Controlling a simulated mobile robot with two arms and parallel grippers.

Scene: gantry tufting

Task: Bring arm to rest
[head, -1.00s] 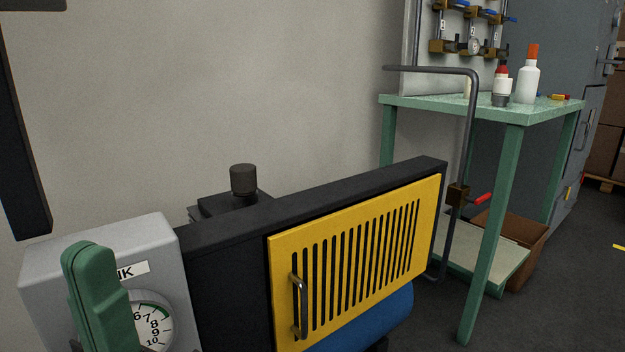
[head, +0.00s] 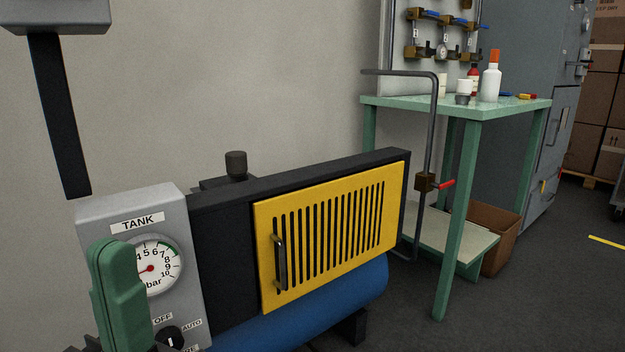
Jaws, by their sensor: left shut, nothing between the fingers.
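My left gripper (head: 116,254) shows at the lower left as green fingers pressed together, pointing up. It is shut and empty. It stands in front of the grey TANK panel (head: 190,230) and covers the left part of its pressure gauge (head: 158,266). I cannot tell how wide the gap is between the fingers and the panel. Most of the arm behind it is below the picture. My right gripper is not in view.
A compressor with a yellow slotted cover (head: 330,235) and blue tank (head: 350,288) stands right of the gripper. A dark bar (head: 58,115) hangs above left. A green table (head: 455,108) with bottles stands beyond. Floor (head: 540,300) at the right is clear.

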